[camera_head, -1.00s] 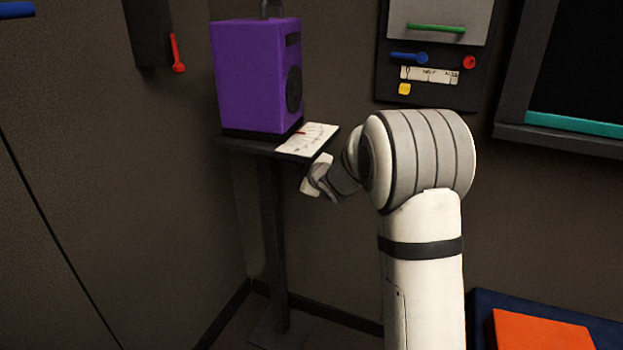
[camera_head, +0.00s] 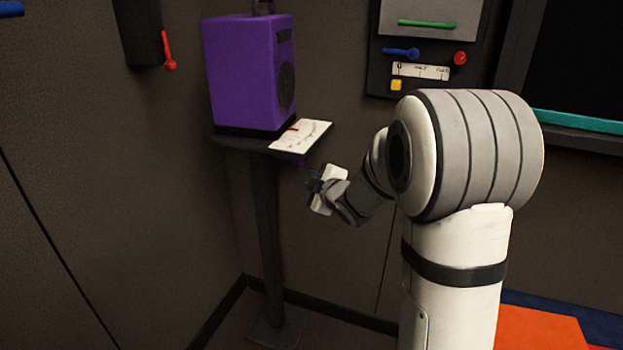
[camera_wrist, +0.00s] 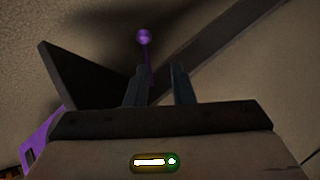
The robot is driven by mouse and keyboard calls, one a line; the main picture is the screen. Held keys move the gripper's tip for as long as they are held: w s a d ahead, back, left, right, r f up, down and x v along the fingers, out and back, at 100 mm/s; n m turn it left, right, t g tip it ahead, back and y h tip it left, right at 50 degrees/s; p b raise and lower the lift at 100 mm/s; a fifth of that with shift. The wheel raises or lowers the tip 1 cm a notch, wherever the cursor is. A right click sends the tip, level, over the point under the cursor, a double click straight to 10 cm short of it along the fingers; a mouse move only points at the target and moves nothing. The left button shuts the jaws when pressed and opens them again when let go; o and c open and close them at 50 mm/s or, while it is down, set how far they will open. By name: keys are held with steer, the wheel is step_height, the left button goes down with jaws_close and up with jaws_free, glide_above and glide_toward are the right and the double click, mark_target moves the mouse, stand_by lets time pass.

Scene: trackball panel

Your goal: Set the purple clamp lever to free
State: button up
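The purple clamp lever shows in the wrist view as a round knob (camera_wrist: 145,37) on a thin stem, ahead of my fingertips. Its stem runs down toward the gap between the fingers, nearer the left one. In the head view my gripper (camera_head: 314,182) is below and right of the shelf corner. I cannot tell the lever's setting; its markings are hard to read.
A purple box (camera_head: 240,75) with a dark round face stands on the dark post-mounted shelf (camera_head: 228,142). A white marked plate (camera_head: 303,137) lies at the shelf's front. A wall panel (camera_head: 380,75) with coloured controls is to the right. A red lever (camera_head: 167,50) hangs on the left wall.

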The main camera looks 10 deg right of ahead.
steer(key=w+d+r+y, duration=0.1)
steer(key=w+r+y, duration=0.1)
steer(key=w, duration=0.1)
steer(key=w+d+r+m+t+y, duration=0.1)
steer(key=shift+w+d+r, duration=0.25)
steer(key=shift+d, duration=0.05)
jaws_close()
steer(key=d+m+g+y, duration=0.2)
steer(key=d+g+y, duration=0.4)
steer(key=d+y, duration=0.2)
steer(key=b, duration=0.3)
glide_toward(288, 160)
step_height(288, 160, up, 2)
steer(key=w+a, duration=0.2)
steer(key=w, duration=0.1)
steer(key=shift+w+a+f+b, duration=0.35)
steer(key=shift+a+f, duration=0.1)
steer(key=shift+f, duration=0.1)
steer(key=shift+w+a+f+b, duration=0.35)
steer(key=shift+a+f, duration=0.1)
steer(key=shift+f, duration=0.15)
